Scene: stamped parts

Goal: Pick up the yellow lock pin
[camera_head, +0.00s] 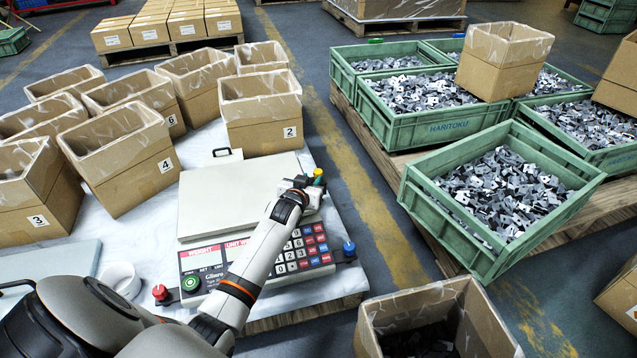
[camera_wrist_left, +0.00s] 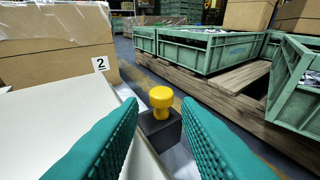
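The yellow lock pin (camera_head: 318,172) stands upright in a dark block at the far right corner of the scale (camera_head: 215,200). In the left wrist view the yellow lock pin (camera_wrist_left: 161,100) has a round knob on top and shows just beyond the fingertips, centred between them. My left gripper (camera_head: 313,183) is over the scale's far right corner, close to the pin. In the left wrist view its two teal ribbed fingers (camera_wrist_left: 160,118) are apart with nothing between them. Whether they touch the pin cannot be told. My right gripper is not in view.
A red pin (camera_head: 160,292) and a blue pin (camera_head: 349,248) stand at other scale corners. Numbered cardboard boxes (camera_head: 262,115) crowd the table's left and back. Green crates of metal parts (camera_head: 500,200) are to the right, and an open box (camera_head: 430,310) is at the front.

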